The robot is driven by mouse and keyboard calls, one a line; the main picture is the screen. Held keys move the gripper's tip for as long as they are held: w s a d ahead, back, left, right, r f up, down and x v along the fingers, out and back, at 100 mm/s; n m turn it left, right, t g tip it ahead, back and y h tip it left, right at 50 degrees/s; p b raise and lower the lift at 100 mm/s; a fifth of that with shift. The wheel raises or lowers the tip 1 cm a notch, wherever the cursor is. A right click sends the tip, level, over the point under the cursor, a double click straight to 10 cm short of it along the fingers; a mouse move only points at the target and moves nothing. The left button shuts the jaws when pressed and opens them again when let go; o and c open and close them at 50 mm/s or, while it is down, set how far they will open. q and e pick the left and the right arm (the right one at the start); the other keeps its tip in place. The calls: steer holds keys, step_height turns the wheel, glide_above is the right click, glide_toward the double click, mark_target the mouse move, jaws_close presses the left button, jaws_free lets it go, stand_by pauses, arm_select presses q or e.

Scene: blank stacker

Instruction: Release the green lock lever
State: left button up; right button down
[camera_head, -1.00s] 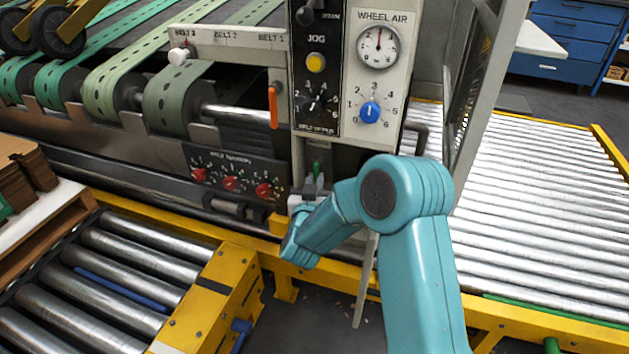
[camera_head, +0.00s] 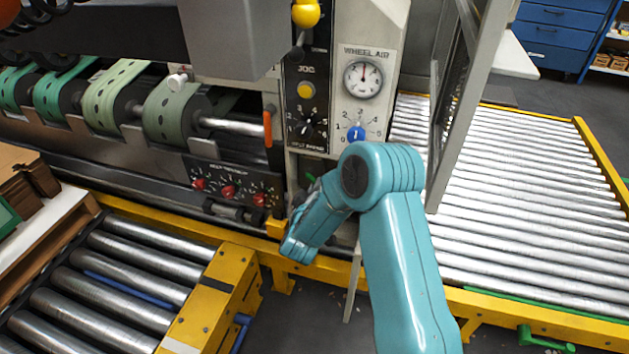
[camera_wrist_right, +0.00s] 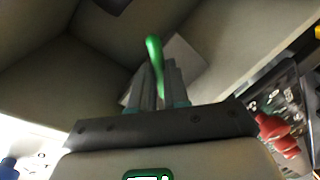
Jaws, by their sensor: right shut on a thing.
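The green lock lever (camera_wrist_right: 154,52) stands up between the fingers of my right gripper (camera_wrist_right: 160,88) in the right wrist view. The fingers are shut on it, and its rounded top sticks out above them. In the head view only a small green bit of the lever (camera_head: 310,178) shows, in the recess below the control panel. My right arm hides most of the lever and the fingers there. My left gripper is not in view.
The control panel (camera_head: 307,120) with a yellow jog button and the blue wheel air knob (camera_head: 356,133) is just above. Red tension knobs (camera_head: 229,192) and an orange handle (camera_head: 267,129) are to the left. Roller conveyors (camera_head: 530,190) lie on both sides.

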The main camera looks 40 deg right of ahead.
steer(key=shift+s+d+r+n+g+p, duration=0.1)
steer(key=shift+r+n+g+p, duration=0.15)
steer(key=shift+n+p, duration=0.55)
steer(key=shift+s+r+n+g+p, duration=0.15)
steer(key=shift+r+n+p, duration=0.15)
steer(key=shift+n+p, duration=0.45)
steer(key=c, duration=1.1)
jaws_free()
steer(key=p+v, duration=0.2)
steer(key=v, duration=1.4)
steer(key=shift+f, duration=0.1)
steer(key=shift+s, duration=0.1)
